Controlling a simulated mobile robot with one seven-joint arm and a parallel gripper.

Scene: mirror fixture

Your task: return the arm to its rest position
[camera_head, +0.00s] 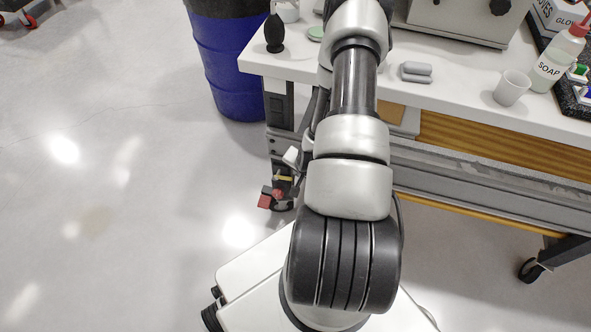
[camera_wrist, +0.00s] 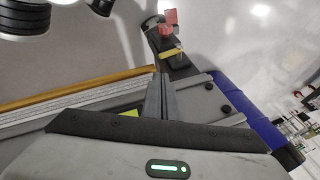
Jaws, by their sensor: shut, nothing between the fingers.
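My gripper (camera_wrist: 160,97) shows in the wrist view, its two dark fingers together with nothing between them. It is near the workbench's side frame (camera_wrist: 205,92), and the fingers overlap that frame in the picture; I cannot tell the gap. In the head view my arm (camera_head: 350,140) rises from my base and reaches over the white workbench (camera_head: 455,95). My gripper cannot be made out in the head view.
On the bench are a grey eyeglass-case-like object (camera_head: 415,72), a white cup (camera_head: 511,88), a soap bottle (camera_head: 558,58) and a dark egg-shaped item (camera_head: 274,33). A blue barrel (camera_head: 228,65) stands left of the bench.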

